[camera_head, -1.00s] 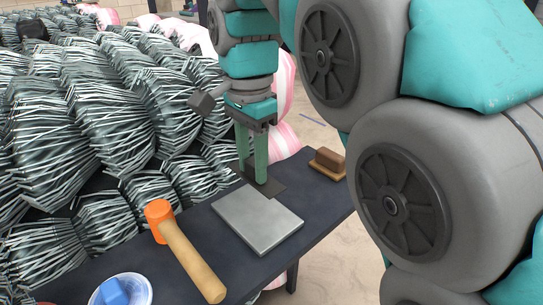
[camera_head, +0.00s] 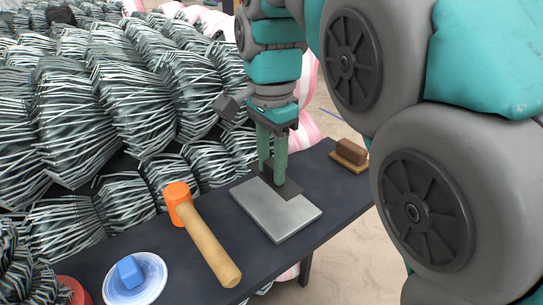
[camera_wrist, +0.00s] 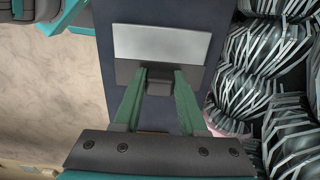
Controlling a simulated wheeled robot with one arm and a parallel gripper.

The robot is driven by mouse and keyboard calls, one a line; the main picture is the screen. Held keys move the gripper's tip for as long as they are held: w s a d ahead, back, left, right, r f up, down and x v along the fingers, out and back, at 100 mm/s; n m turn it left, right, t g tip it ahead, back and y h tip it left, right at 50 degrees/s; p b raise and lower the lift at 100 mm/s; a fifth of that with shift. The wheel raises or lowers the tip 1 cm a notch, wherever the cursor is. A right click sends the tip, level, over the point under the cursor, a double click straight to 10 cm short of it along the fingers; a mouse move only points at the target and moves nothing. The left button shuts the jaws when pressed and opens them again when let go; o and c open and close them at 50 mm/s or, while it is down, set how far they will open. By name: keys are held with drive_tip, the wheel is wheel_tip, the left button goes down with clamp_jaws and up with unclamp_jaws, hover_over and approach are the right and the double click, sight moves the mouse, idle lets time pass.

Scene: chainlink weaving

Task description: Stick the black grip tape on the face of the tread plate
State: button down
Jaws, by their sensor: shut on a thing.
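The tread plate (camera_head: 275,214) is a pale grey rectangle lying flat on the dark bench. It also shows in the wrist view (camera_wrist: 162,42). The black grip tape (camera_head: 291,190) is a thin dark sheet at the plate's far edge. In the wrist view the tape (camera_wrist: 127,72) runs along the plate's near edge and seems to overlap it; I cannot tell whether it touches the face. My gripper (camera_head: 273,180) points down with its green fingers shut on the small raised part of the tape, which shows between the fingertips in the wrist view (camera_wrist: 158,84).
On the dark bench (camera_head: 200,268), a mallet (camera_head: 210,240) with an orange head lies left of the plate. A blue block (camera_head: 130,272) sits on a round white-and-blue dish (camera_head: 154,280). A brown wooden brush-like block (camera_head: 350,152) is at the far right. Striped bundles (camera_head: 130,110) crowd behind the bench.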

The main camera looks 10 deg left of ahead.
sight(272, 202)
drive_tip(key=shift+f+b, duration=0.8)
drive_tip(key=shift+f, duration=1.7)
drive_tip(key=shift+f, duration=0.15)
drive_tip(key=shift+c, duration=1.9)
unclamp_jaws()
drive_tip(key=shift+r+p, duration=0.35)
drive_tip(key=shift+r, duration=3.6)
